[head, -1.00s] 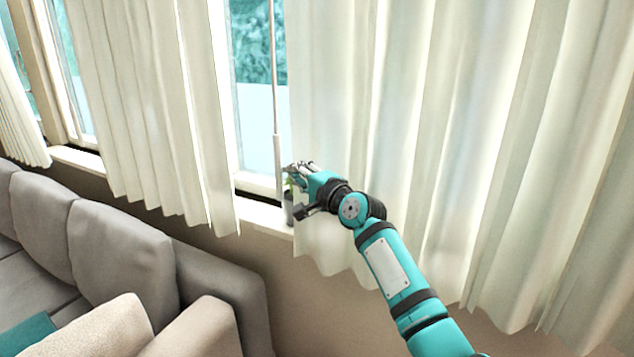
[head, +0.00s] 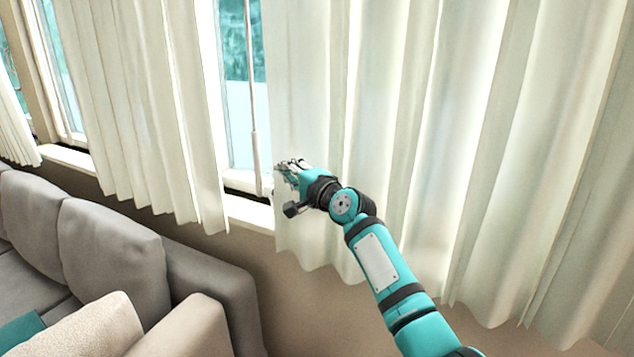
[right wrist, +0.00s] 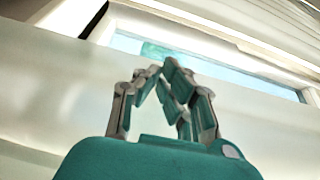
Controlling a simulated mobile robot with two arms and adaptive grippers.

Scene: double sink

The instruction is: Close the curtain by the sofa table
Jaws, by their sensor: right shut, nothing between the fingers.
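The right cream curtain (head: 420,130) hangs over most of the right side of the head view. Its left edge stands beside a narrow strip of bare window (head: 238,90). The left cream curtain (head: 140,110) hangs on the other side of that gap. My right gripper (head: 284,168) is at the left edge of the right curtain, low down near the sill. In the right wrist view its fingers (right wrist: 165,72) meet at the tips with nothing between them, in front of pale cloth and the window. My left gripper is out of view.
A grey sofa (head: 110,240) with a beige cushion (head: 95,325) fills the lower left. A white sill (head: 248,213) runs below the window. A thin upright rod (head: 253,130) stands in the gap. Another curtain (head: 15,130) hangs at the far left.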

